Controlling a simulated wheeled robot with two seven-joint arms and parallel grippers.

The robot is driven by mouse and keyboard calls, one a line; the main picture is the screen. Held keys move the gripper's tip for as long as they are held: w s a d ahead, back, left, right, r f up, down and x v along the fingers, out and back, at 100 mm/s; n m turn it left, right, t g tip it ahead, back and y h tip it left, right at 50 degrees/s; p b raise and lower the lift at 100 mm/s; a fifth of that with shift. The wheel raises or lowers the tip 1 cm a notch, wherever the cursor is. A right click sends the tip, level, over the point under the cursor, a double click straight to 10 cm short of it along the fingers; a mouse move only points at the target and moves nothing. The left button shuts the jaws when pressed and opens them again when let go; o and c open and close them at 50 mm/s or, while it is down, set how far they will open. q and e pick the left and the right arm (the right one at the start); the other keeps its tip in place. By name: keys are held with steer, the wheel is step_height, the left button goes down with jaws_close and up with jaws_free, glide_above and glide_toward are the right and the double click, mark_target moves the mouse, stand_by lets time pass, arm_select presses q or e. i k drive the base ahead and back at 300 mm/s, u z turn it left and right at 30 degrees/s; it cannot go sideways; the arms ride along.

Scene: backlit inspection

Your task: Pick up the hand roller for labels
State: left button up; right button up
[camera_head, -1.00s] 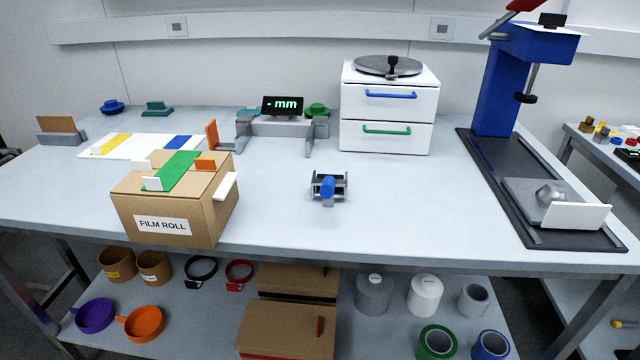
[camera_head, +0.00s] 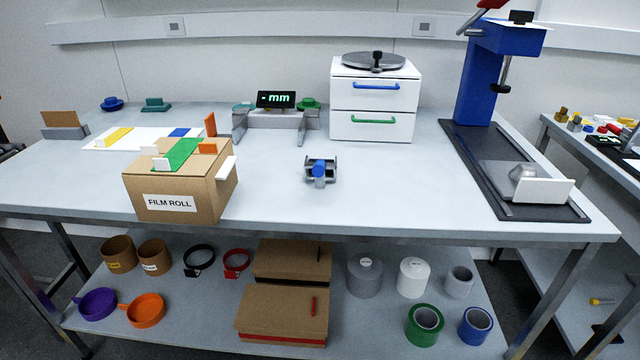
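A small device with a blue cylinder in a dark grey frame (camera_head: 320,170) stands alone near the middle of the bench top (camera_head: 270,200). It looks like the hand roller, though it is too small to be sure of its parts. Nothing touches it. Neither of my grippers shows in the head view.
A cardboard box marked FILM ROLL (camera_head: 178,192) stands to its left at the front edge. A white drawer unit (camera_head: 375,103) is behind it, and a blue press stand (camera_head: 480,75) is to the right. Bench around the device is clear. Rolls and boxes (camera_head: 283,310) fill the lower shelf.

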mark_target(319, 167)
steer(key=k, duration=0.2)
steer(key=z, duration=1.45)
steer(key=i, duration=0.95)
steer(key=u, duration=2.4)
